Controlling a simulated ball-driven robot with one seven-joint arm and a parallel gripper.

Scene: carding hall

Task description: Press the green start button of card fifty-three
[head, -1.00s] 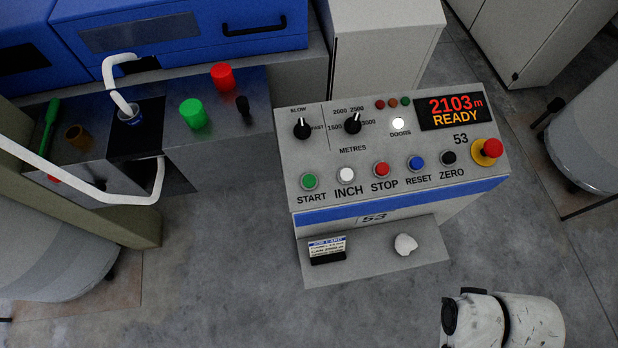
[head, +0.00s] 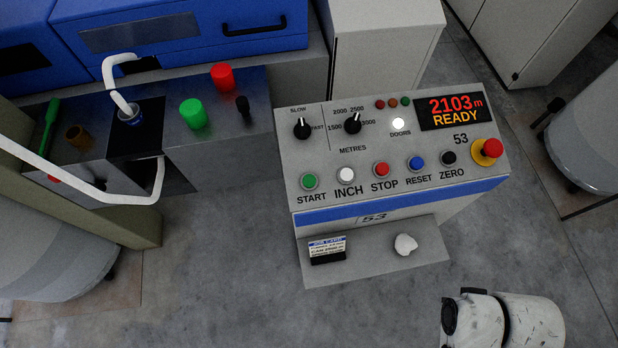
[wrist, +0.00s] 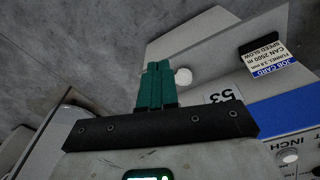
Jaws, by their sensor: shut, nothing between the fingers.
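The green start button (head: 310,181) is at the left end of the button row on card fifty-three's grey control panel (head: 330,150), above the word START. White, red, blue and black buttons follow to its right. The display (head: 455,111) reads 2103 m READY. My gripper (wrist: 158,66) has green fingers, shut and empty, in the wrist view. There the fingers lie over the lower shelf side of the console, near the white lump, with the 53 label (wrist: 223,97) beside them. The start button is not visible in the wrist view. In the head view the fingers do not show.
A shelf (head: 370,268) below the panel holds a job card (head: 327,249) and a white lump (head: 405,244). A red emergency knob (head: 493,148) sits at the panel's right.

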